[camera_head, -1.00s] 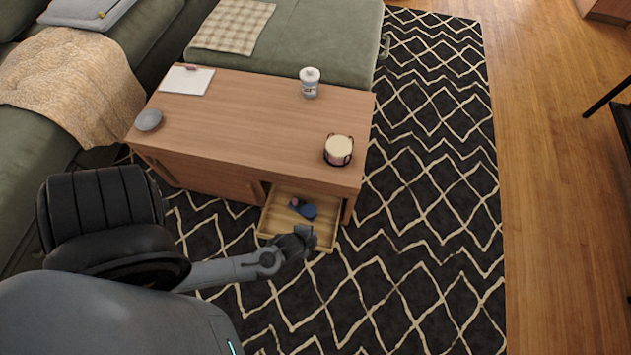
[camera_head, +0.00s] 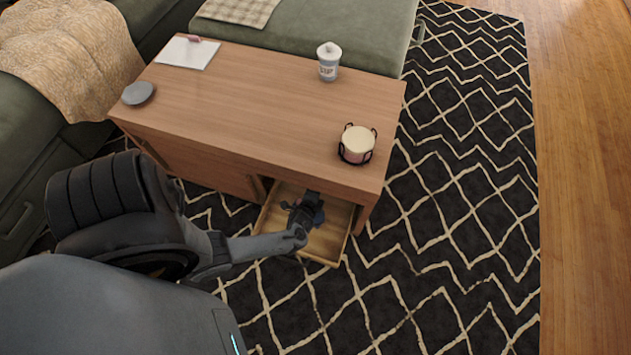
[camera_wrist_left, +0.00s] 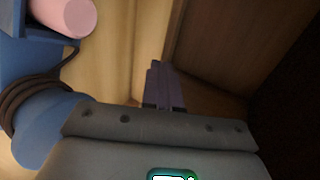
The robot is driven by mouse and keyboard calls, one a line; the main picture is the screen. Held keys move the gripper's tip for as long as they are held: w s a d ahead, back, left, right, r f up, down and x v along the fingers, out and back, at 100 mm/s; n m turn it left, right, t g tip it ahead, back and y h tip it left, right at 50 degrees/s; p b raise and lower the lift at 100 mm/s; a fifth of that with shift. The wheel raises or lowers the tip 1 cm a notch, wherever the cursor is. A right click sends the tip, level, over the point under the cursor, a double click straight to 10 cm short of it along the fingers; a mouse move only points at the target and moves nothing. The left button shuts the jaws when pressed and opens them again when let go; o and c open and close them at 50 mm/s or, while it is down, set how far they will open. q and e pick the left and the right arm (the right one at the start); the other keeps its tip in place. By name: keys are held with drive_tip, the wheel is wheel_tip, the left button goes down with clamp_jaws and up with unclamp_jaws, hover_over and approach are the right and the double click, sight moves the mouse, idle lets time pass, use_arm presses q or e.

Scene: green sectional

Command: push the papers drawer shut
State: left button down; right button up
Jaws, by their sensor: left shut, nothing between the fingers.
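The wooden drawer (camera_head: 332,238) is pulled out of the right part of the coffee table (camera_head: 230,95). My left gripper (camera_head: 308,203) is over the open drawer and hides part of its contents. In the left wrist view my left gripper's fingers (camera_wrist_left: 163,88) are together and empty, low by the pale wooden drawer boards (camera_wrist_left: 105,50). A blue item with a dark cord (camera_wrist_left: 45,125) and a pink cylinder (camera_wrist_left: 68,15) lie beside them on the left. Contact between the fingers and the drawer cannot be told. I see no papers in the drawer. My right gripper is out of view.
A green sofa (camera_head: 340,30) borders the table behind and left. The patterned rug (camera_head: 450,200) is clear on the right.

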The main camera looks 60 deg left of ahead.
use_arm(q)
drive_tip(key=b+x, duration=0.4)
drive_tip(key=x, duration=0.2)
drive_tip(key=shift+w+a+f, duration=0.15)
drive_tip(key=shift+w+a, duration=0.05)
drive_tip(key=shift+a, duration=0.05)
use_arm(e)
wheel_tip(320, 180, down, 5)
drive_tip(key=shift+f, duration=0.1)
